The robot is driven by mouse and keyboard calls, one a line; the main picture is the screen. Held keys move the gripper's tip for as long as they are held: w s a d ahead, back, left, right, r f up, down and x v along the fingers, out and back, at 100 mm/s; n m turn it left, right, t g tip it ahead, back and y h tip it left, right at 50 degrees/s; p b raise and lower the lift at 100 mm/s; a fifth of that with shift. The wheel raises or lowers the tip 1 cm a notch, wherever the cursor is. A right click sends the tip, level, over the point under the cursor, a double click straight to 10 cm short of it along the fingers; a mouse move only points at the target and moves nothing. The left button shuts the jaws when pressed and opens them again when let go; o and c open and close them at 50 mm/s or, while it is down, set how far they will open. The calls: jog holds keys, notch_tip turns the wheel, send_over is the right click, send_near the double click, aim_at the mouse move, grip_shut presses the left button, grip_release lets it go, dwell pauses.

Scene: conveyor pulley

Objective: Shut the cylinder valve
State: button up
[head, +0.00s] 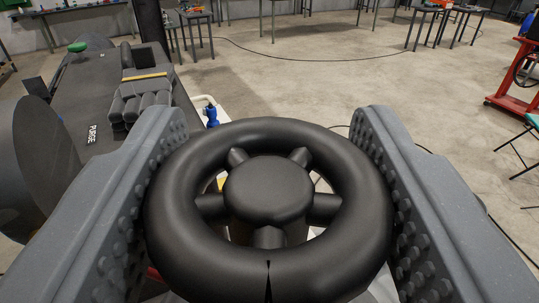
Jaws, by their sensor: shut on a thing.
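A black spoked handwheel (358,190), the cylinder valve's wheel by its look, fills the lower middle of the head view. It has a thick round rim, several spokes and a wide hub. My gripper (268,190) has one studded grey finger on each side of the wheel and is shut on its rim. A small dark pointed mark shows on the near part of the rim. The cylinder body below the wheel is mostly hidden by the wheel and my fingers.
A red stand (515,85) is at the right. Tables stand far back; a cable (310,60) crosses the open concrete floor.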

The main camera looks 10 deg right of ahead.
aim_at(281, 157)
jog(key=shift+r+m+g+h+p, duration=0.15)
jog(key=shift+m+g+h+p, duration=0.15)
jog(key=shift+m+h+p, duration=1.1)
jog(key=h+p, duration=0.2)
jog(key=p, duration=0.1)
jog(key=shift+g, duration=0.3)
jog(key=shift+d+m+p, duration=0.1)
jog(key=shift+m+p, duration=0.2)
jog(key=shift+p, duration=0.05)
jog(key=o, duration=1)
jog(key=shift+r, duration=1.55)
jog(key=v, duration=0.5)
jog(key=d+r+b+v, duration=0.1)
jog(key=v, duration=1)
jog(key=shift+s+d+r, duration=0.25)
jog(key=shift+s+d, duration=0.05)
jog(key=shift+s, duration=0.05)
